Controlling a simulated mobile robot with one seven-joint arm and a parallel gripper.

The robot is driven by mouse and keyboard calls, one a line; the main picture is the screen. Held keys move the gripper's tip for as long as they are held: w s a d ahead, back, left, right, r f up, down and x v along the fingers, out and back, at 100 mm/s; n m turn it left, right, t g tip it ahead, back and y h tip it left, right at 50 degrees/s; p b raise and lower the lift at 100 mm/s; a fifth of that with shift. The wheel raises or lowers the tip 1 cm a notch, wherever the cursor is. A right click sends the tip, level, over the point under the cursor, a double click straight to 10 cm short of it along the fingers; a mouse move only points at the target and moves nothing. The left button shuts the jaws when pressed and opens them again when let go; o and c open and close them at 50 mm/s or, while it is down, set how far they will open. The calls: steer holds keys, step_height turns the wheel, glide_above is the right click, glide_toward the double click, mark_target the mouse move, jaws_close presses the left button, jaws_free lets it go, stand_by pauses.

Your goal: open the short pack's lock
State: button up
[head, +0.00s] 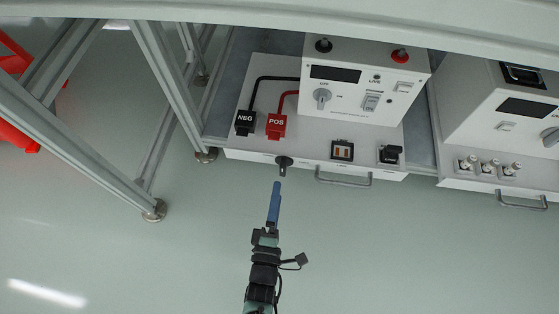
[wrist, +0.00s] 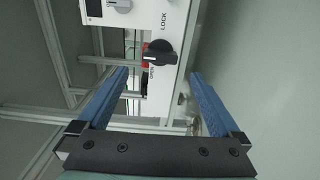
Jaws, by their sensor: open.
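A black lock knob (head: 284,161) sits on the front edge of the left white pack (head: 245,155). In the wrist view the knob (wrist: 160,54) has a pale line along its handle and stands beside the printed word LOCK. My gripper (head: 275,190) is in front of the knob, a little apart from it. In the wrist view its two blue fingers are spread wide and empty (wrist: 158,76), with the knob ahead between their tips. I cannot tell from these views which pack is the short one.
The left pack carries a black NEG plug (head: 245,122), a red POS plug (head: 276,126) and a front handle (head: 343,181). A second white pack (head: 505,115) stands to the right. Metal frame legs (head: 150,120) stand at left. The floor in front is clear.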

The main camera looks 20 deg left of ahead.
steer(key=shift+p+v, duration=0.6)
steer(key=shift+v, duration=2.2)
